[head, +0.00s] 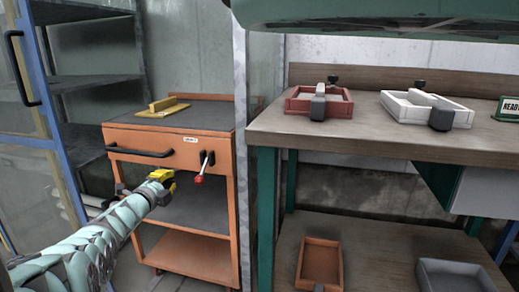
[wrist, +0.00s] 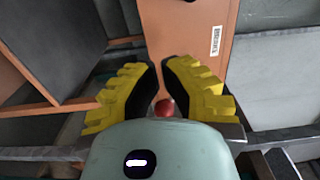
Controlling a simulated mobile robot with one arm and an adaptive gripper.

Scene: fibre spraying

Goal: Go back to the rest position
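My gripper (head: 171,184) is in front of the orange cabinet (head: 158,135), at the end of my pale green arm reaching in from the lower left. In the wrist view its two yellow fingers (wrist: 160,66) have black inner pads. They stand apart with a narrow gap, and nothing is visibly held. A red ball knob (head: 199,180) on a lever at the cabinet's front is to the right of my gripper in the head view. The knob also shows in the gap between the fingers in the wrist view (wrist: 165,108); contact cannot be told.
A yellow float (head: 163,107) lies on the cabinet top. On the right, a workbench (head: 365,128) bears a red mould (head: 334,107) and a white mould (head: 409,109). Bins (head: 319,264) stand on its lower shelf. A blue-framed shelf unit (head: 42,80) is at the left.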

